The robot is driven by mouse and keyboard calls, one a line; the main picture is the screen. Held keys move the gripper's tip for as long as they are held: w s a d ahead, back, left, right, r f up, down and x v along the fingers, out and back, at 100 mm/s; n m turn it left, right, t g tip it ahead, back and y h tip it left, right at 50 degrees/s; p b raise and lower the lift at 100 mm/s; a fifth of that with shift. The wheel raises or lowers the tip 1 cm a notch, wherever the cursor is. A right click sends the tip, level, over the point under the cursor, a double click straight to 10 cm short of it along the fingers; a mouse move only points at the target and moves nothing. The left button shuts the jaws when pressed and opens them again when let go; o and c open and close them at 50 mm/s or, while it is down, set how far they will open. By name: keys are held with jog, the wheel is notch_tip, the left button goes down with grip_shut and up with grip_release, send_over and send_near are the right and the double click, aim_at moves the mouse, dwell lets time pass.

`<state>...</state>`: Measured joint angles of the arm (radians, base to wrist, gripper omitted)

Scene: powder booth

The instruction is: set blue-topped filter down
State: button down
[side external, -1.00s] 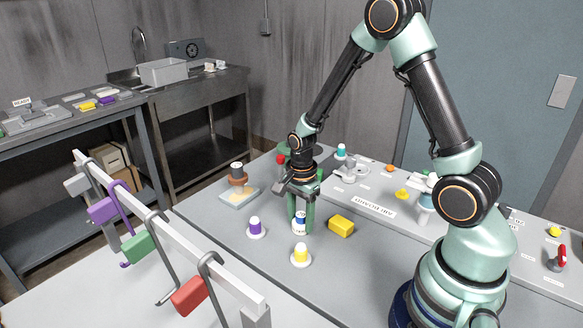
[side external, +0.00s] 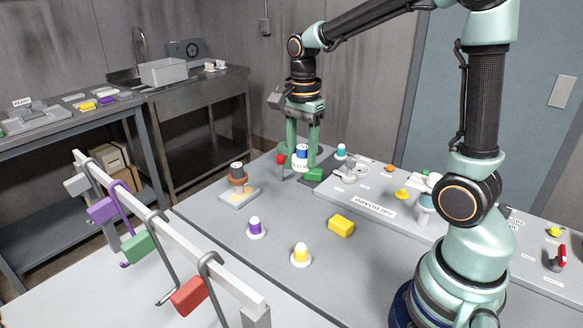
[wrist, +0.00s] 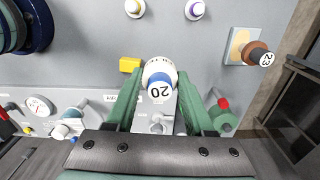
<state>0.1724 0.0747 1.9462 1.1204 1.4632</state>
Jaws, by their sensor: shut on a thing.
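The blue-topped filter (side external: 301,150) has a white lower body and stands upright between my gripper's green fingers. My gripper (side external: 302,160) points down and is shut on it at the far part of the grey table. In the wrist view the filter (wrist: 159,72) shows its blue band and a round label reading 20, with a finger on each side. I cannot tell whether its base touches the table. A purple-topped filter (side external: 256,226) and a yellow-topped filter (side external: 301,254) stand on white bases nearer the camera.
A brown-bodied item on a tray (side external: 238,199) stands to the left. A yellow block (side external: 341,225) lies mid-table, with clear surface around it. The airboard panel (side external: 374,208) runs along the right.

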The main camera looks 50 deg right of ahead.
jog(key=shift+a+r+n, duration=0.1)
jog(key=shift+r+n, duration=0.2)
jog(key=shift+r, duration=0.3)
jog(key=shift+s+a+n, duration=0.1)
jog(key=shift+a+n, duration=0.1)
jog(key=shift+n, duration=0.3)
jog(key=s+a+f+n, duration=0.2)
jog(key=a+n, duration=0.3)
jog(key=n, duration=1.2)
jog(key=shift+s+a+f, duration=0.2)
jog(key=shift+s+a, duration=0.05)
jog(key=shift+a, duration=0.1)
jog(key=shift+d, duration=0.1)
notch_tip(320, 180, up, 3)
jog(key=m, duration=1.2)
send_over(360, 225)
notch_tip(360, 225, down, 20)
jog(key=shift+f, duration=0.1)
